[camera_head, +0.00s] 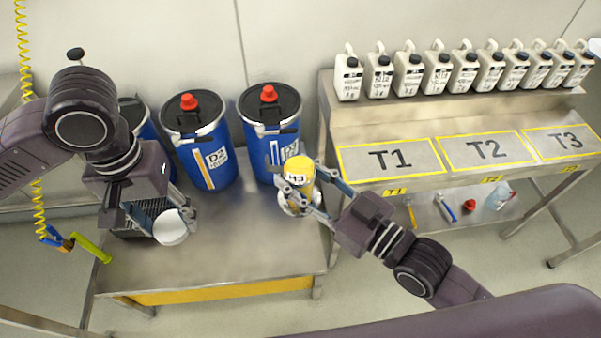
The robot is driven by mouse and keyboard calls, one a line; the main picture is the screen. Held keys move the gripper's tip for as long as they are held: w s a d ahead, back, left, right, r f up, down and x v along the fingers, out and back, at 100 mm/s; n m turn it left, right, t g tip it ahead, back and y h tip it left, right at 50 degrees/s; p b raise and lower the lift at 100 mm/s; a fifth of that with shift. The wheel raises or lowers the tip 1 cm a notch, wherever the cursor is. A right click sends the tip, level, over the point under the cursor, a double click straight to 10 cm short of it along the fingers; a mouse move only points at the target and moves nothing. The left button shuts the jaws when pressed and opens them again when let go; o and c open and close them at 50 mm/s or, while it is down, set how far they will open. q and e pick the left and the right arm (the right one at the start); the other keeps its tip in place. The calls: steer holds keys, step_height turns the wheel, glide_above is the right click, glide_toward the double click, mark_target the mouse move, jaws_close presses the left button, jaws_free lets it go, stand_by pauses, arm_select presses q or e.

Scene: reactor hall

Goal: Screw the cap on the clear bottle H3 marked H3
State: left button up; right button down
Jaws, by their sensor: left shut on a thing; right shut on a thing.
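The clear bottle H3 (299,170), with yellow showing in it and a label reading H3, is above the right end of the metal table, in front of the blue drums. My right gripper (299,194) is shut on it and partly hides its lower part. A round white cap (171,229) is above the left part of the table. My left gripper (168,214) is shut on the cap. The cap and the bottle are well apart. The bottle's mouth cannot be made out clearly.
Blue drums, one marked D2 (210,160), line the table's back. The metal table (235,255) is bare between the grippers. The right-hand bench (370,127) has marked fields T1, T2 and T3, several white jugs (408,75) behind, and small items below.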

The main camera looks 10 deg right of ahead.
arm_select(q)
steer(key=w+d+r, duration=0.6)
steer(key=d+r, duration=0.2)
steer(key=d, duration=0.4)
glide_toward(299, 144)
steer(key=s, duration=0.3)
steer(key=shift+w+a+f, duration=0.1)
steer(key=shift+w, duration=0.15)
steer(key=shift+f, duration=2.05)
steer(key=shift+f, duration=0.85)
steer(key=shift+f, duration=0.55)
